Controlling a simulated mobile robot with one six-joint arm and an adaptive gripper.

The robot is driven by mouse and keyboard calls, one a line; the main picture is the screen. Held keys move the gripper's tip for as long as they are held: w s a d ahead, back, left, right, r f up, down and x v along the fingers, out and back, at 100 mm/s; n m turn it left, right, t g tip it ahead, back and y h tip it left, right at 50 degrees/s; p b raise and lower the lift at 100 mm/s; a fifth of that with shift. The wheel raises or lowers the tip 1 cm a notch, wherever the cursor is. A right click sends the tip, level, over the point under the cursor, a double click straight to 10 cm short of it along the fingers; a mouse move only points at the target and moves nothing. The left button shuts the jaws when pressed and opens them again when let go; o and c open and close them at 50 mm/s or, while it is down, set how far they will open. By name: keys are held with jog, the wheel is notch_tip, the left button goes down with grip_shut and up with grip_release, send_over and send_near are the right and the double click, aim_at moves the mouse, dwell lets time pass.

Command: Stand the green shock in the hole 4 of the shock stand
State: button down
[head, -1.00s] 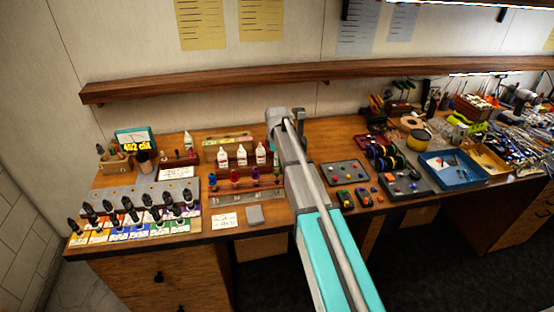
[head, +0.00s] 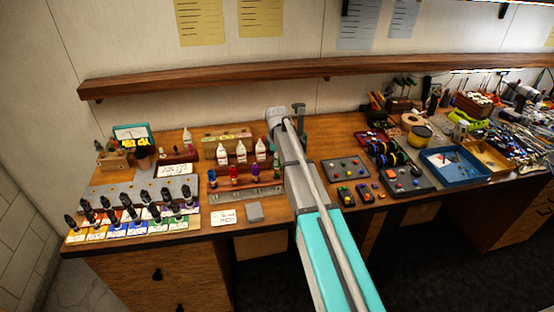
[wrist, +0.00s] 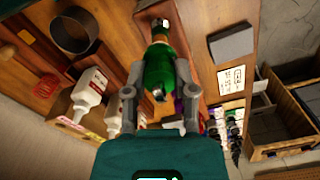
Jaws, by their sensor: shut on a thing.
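My gripper (wrist: 158,92) is shut on the green shock (wrist: 158,68), seen in the wrist view. The shock has a green body and grey metal ends, and sits between the two fingers. In the head view my arm hides the gripper and the green shock. A wooden stand (head: 238,187) holds a row of coloured shocks, with blue (head: 212,179), red (head: 234,176) and purple (head: 256,177) ones visible. The stand's right end is close to my arm, and I cannot make out hole 4. A purple piece (wrist: 179,105) shows beside the held shock in the wrist view.
White bottles (head: 240,152) stand behind the stand. A grey block (head: 254,212) and a white card (head: 223,217) lie in front. Black-topped items on coloured cards (head: 118,231) fill the left bench. A blue tray (head: 452,168) is at right.

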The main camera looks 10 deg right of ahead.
jog(key=shift+f+b, duration=1.25)
jog(key=shift+f, duration=0.1)
jog(key=shift+c, duration=1.8)
grip_release()
jog(key=shift+r, duration=0.2)
